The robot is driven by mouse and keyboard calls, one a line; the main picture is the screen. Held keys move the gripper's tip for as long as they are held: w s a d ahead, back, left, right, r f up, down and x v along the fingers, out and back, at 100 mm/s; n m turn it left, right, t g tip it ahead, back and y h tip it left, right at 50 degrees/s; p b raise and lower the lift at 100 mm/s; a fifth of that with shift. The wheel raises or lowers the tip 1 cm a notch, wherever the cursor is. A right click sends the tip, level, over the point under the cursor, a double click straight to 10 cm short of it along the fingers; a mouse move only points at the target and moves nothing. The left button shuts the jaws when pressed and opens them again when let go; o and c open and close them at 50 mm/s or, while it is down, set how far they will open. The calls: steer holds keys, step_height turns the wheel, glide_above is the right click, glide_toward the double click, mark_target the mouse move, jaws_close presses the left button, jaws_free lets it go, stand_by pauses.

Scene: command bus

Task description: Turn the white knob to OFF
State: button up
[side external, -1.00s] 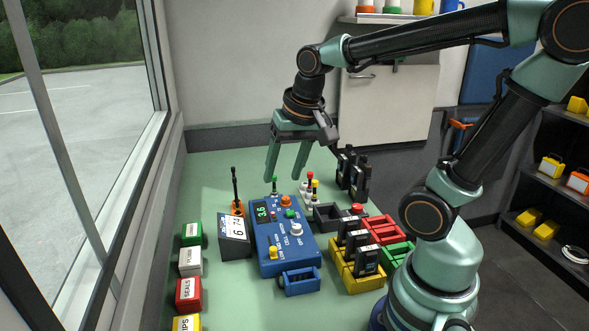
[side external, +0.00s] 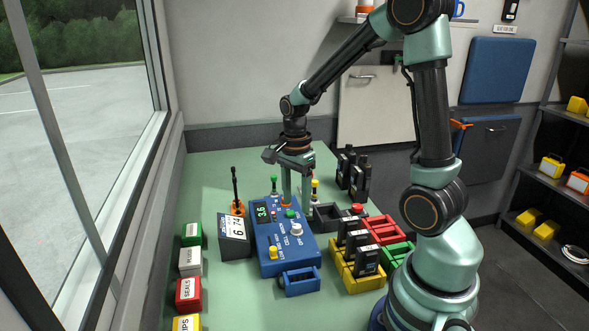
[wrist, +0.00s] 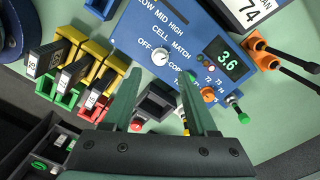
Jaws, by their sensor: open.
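The white knob (side external: 296,229) stands on the top face of the blue box (side external: 268,251). In the wrist view the knob (wrist: 160,56) sits among the labels OFF, CELL, MATCH and COPY; which one it points to is too small to tell. My gripper (side external: 297,204) is open and empty, pointing down over the far end of the blue box, beyond the knob in the side view. In the wrist view the knob shows between and just past the fingertips (wrist: 161,76), with no visible contact. One finger partly hides the box's far end in the side view.
A black block marked 74 (side external: 235,236) stands left. The orange-based lever (side external: 237,207) rises behind left.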

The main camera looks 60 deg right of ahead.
mark_target(297, 226)
step_height(297, 226, down, 6)
steer(key=shift+s+f, duration=0.1)
steer(key=shift+f, duration=0.15)
jaws_close()
